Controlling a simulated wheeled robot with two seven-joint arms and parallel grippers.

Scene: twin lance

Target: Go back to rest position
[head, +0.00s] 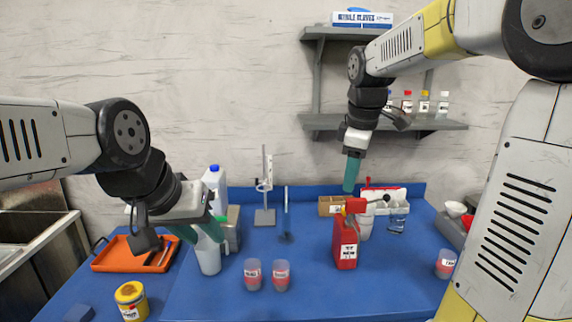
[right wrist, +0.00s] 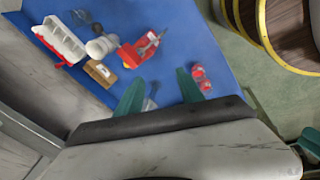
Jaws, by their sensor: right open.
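My left gripper (head: 207,238) is low over the left side of the blue table (head: 315,300). Its teal fingers are apart, with a white beaker (head: 209,260) between or just behind them. I cannot tell whether they grip it. The beaker looks upright. My right gripper (head: 350,186) is raised above the table, pointing down, behind and above the red can (head: 346,243). In the right wrist view, its fingers (right wrist: 160,93) are spread and empty. The red can (right wrist: 134,55) shows beyond them there.
Two cups with red contents (head: 253,274) (head: 281,275) stand at front centre. An orange tray (head: 108,262) and yellow jar (head: 131,298) are left. A stand (head: 265,205), brown box (head: 330,206) and white rack (head: 385,196) are behind. Grey shelves (head: 435,124) hang above.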

